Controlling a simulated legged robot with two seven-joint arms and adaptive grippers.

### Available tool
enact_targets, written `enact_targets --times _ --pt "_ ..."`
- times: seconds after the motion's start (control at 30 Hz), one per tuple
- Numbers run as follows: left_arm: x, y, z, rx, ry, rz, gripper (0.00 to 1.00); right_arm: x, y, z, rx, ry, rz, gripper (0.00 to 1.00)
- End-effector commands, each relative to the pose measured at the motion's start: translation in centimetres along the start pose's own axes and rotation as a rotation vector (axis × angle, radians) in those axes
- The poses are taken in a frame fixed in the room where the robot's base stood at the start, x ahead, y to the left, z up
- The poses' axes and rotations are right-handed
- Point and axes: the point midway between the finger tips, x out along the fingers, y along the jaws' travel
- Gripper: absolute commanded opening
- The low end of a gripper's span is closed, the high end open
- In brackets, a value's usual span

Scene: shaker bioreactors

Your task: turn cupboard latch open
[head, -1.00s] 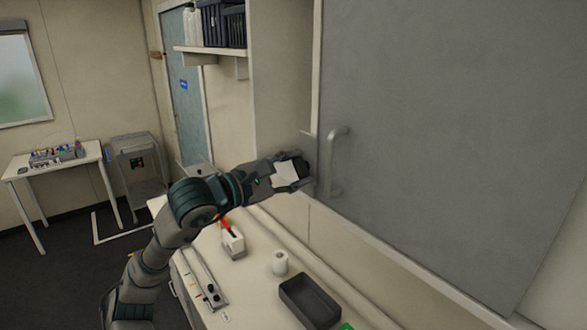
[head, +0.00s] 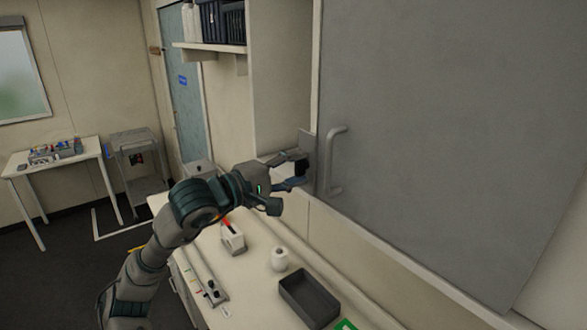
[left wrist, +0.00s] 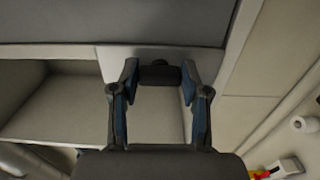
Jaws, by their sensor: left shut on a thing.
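The cupboard has a large grey door (head: 430,130) with a vertical bar handle (head: 332,160); the door looks closed. The latch is a small dark knob (left wrist: 160,73) at the cupboard's edge, left of the handle, beside a grey plate (head: 308,147). My left gripper (head: 297,171) reaches it from the left. In the left wrist view my left gripper (left wrist: 160,84) has one finger on each side of the dark latch and is shut on it. In the head view the fingers partly hide the latch. My right gripper is not in view.
Below is a counter with a grey tray (head: 309,298), a white roll (head: 279,259) and a white box with a red part (head: 232,239). A shelf (head: 208,45) with dark binders hangs left of the cupboard. A side table (head: 55,160) stands far left.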

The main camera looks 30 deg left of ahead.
Motion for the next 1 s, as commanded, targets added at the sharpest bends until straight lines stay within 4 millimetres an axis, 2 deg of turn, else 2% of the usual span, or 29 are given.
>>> enact_targets --times 0.5,0.53,0.6,0.63,1.0 --pt "0.08 -0.17 -0.07 0.019 0.002 -0.004 0.11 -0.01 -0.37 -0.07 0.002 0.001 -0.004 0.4" --pt "0.09 -0.18 -0.07 0.019 0.002 -0.004 0.51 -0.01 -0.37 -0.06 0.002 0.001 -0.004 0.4" --pt "0.08 -0.18 -0.05 0.019 0.002 -0.004 0.68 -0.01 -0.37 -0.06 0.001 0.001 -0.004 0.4" --pt "0.08 -0.17 -0.05 0.019 0.002 -0.004 0.71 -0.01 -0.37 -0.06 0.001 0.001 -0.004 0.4" --pt "-0.46 -0.06 0.0 0.019 0.002 -0.001 0.71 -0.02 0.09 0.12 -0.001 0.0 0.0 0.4"
